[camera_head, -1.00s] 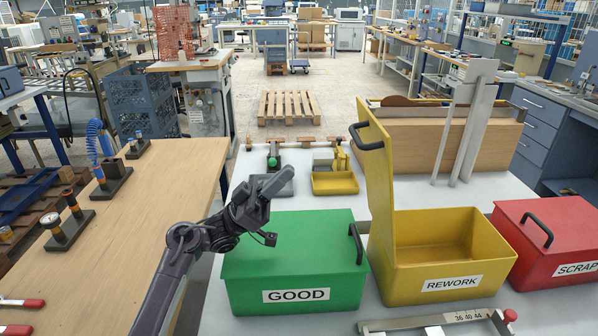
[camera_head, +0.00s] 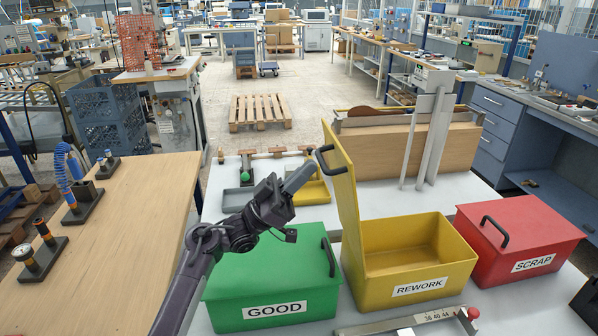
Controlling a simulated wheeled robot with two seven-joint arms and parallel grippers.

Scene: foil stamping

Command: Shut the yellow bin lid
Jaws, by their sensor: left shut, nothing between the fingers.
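The yellow bin (camera_head: 404,283), labelled REWORK, stands open between the green and red bins. Its yellow lid (camera_head: 342,190) stands nearly upright on the bin's left side, leaning a little to the left. A black handle (camera_head: 327,162) sits near the top of the lid, on its left face. The inside of the bin looks empty. My left gripper (camera_head: 300,177) is shut and empty, above the back of the green bin. Its tip is just left of the lid handle in the picture; I cannot tell whether they touch. My right gripper is not in view.
The green GOOD bin (camera_head: 270,285) and the red SCRAP bin (camera_head: 520,236) both have their lids down. A grey tray (camera_head: 236,198) lies behind the green bin. A metal bar (camera_head: 410,322) lies in front. A wooden panel (camera_head: 400,153) stands behind the yellow bin.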

